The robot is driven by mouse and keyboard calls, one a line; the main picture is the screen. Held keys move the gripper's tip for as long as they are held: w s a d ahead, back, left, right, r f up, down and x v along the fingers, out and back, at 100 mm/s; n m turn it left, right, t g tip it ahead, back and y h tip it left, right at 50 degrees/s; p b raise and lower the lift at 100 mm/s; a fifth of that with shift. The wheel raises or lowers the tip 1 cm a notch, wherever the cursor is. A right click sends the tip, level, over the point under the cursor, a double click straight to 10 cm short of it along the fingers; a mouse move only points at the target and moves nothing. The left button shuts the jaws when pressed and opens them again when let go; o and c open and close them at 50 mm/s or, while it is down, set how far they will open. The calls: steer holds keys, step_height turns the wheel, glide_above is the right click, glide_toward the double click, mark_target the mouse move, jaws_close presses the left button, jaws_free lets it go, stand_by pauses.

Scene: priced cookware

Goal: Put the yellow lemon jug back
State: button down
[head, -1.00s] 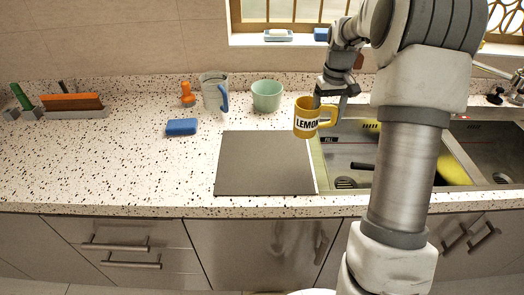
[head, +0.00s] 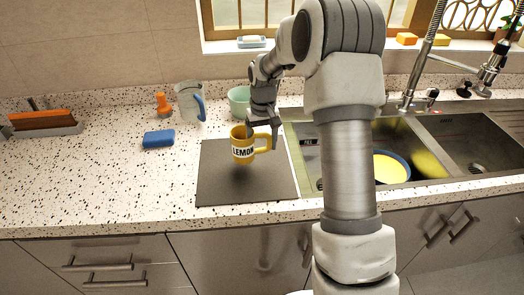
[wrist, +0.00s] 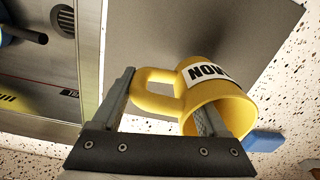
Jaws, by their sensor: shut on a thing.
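The yellow jug (head: 243,149) with a black-on-white LEMON label is upright over the dark grey mat (head: 225,188) on the counter. A shadow below it suggests a small gap above the mat. My gripper (head: 263,134) is shut on the jug from above, at its handle side. In the wrist view, the jug (wrist: 215,103) shows its open rim and its handle pointing left. One finger of my gripper (wrist: 165,95) is inside the jug's mouth and the other is beyond the handle. The jug's underside is hidden.
The sink (head: 300,150) is right of the mat, with a yellow-filled bowl (head: 390,166). The left counter is mostly clear.

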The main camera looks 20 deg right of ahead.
mark_target(262, 148)
steer(key=shift+f, duration=1.55)
jaws_free()
step_height(262, 148, up, 12)
steer(key=shift+s+d+r, duration=0.1)
steer(key=shift+d+r, duration=0.05)
steer(key=s+a+r+t, duration=0.2)
steer(key=s+r, duration=0.5)
steer(key=s, duration=0.3)
steer(key=s+a+r+t, duration=0.25)
steer(key=s+r, duration=0.35)
steer(key=s, duration=0.5)
steer(key=s+a+f+t, duration=0.1)
steer(key=s+f, duration=0.1)
steer(key=s, duration=0.7)
